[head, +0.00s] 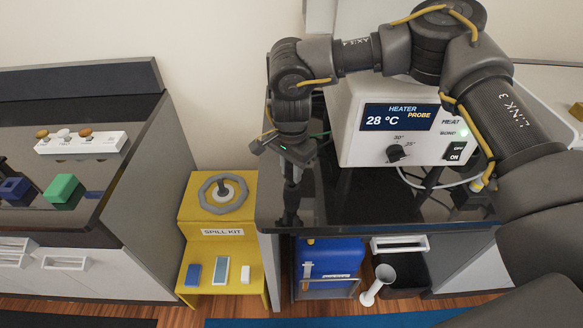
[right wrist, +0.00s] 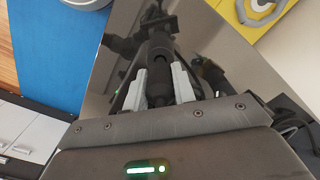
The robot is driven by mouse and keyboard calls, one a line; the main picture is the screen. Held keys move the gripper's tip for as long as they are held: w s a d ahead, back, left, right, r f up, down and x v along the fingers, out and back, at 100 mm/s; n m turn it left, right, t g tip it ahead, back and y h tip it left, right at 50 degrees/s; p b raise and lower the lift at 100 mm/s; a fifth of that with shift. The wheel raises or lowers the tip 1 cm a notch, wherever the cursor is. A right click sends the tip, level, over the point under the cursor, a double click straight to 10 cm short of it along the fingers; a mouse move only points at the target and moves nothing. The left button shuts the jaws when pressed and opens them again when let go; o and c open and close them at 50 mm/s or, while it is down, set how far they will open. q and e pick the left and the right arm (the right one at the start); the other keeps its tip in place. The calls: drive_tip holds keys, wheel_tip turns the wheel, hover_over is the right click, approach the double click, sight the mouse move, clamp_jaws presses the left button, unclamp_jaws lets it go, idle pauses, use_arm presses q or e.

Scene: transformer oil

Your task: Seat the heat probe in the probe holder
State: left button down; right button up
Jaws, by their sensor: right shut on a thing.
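My right gripper (head: 294,163) is over the left part of the glossy black bench top, left of the heater. It also shows in the right wrist view (right wrist: 159,90), where its two grey fingers are shut on a dark, rod-like thing, which looks like the heat probe (right wrist: 158,52). In the head view a dark upright shape continues below the gripper. Its lower end merges with the reflection, so I cannot tell whether it touches anything. The white heater (head: 408,134) reads 28 °C, PROBE. I cannot make out the probe holder clearly. My left gripper is not in view.
A yellow spill kit stand (head: 219,234) is left of the bench, with a grey ring on top. A left counter holds a white rack (head: 81,145) and a green block (head: 63,190). White cables (head: 430,184) run before the heater. A blue container (head: 328,257) is below.

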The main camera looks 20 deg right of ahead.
drive_tip(key=shift+f+b, duration=0.7)
drive_tip(key=shift+f, duration=0.4)
drive_tip(key=o, duration=1.1)
drive_tip(key=shift+c, duration=0.2)
drive_tip(key=shift+r, duration=0.1)
drive_tip(key=shift+r, duration=0.35)
wheel_tip(320, 180, up, 10)
drive_tip(key=shift+f+b, duration=0.1)
drive_tip(key=shift+b, duration=1)
